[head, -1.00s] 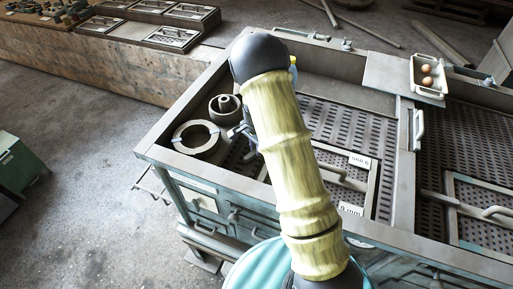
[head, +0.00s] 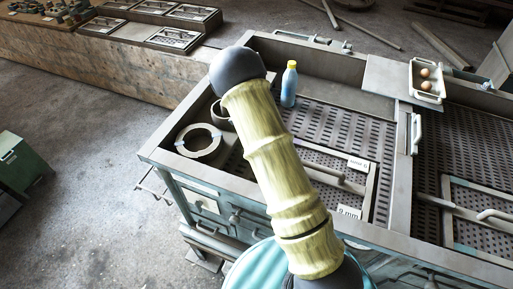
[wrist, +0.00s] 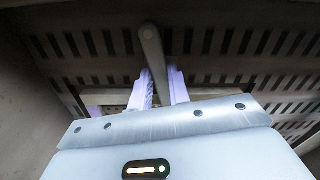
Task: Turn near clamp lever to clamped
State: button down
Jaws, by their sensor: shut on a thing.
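In the wrist view, a grey bar with a rounded end, which looks like the clamp lever (wrist: 151,45), runs down between the two fingers of my gripper (wrist: 161,88). The fingers are shut on it. Its lower part is hidden between the fingers and behind the gripper body. In the head view my arm hides the gripper and the lever, so the lever's angle relative to its clamp cannot be told.
The bench has a perforated floor (head: 330,128). A grey ring (head: 198,142) lies at its left corner, and a blue bottle with a yellow cap (head: 289,85) stands behind my arm. Framed plates with handles (head: 340,178) lie to the right.

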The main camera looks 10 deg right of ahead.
jog(key=shift+w+d+r+m+p, duration=0.1)
jog(key=shift+m+p, duration=0.1)
jog(key=shift+m, duration=0.35)
jog(key=shift+w+m+p, duration=0.1)
jog(key=shift+m+p, duration=0.05)
jog(key=shift+m, duration=0.4)
jog(key=c, duration=1.3)
grip_release()
jog(key=shift+s, duration=0.1)
notch_tip(320, 180, up, 17)
jog(key=b, duration=0.3)
jog(key=shift+r+b, duration=0.15)
jog(key=shift+b, duration=0.25)
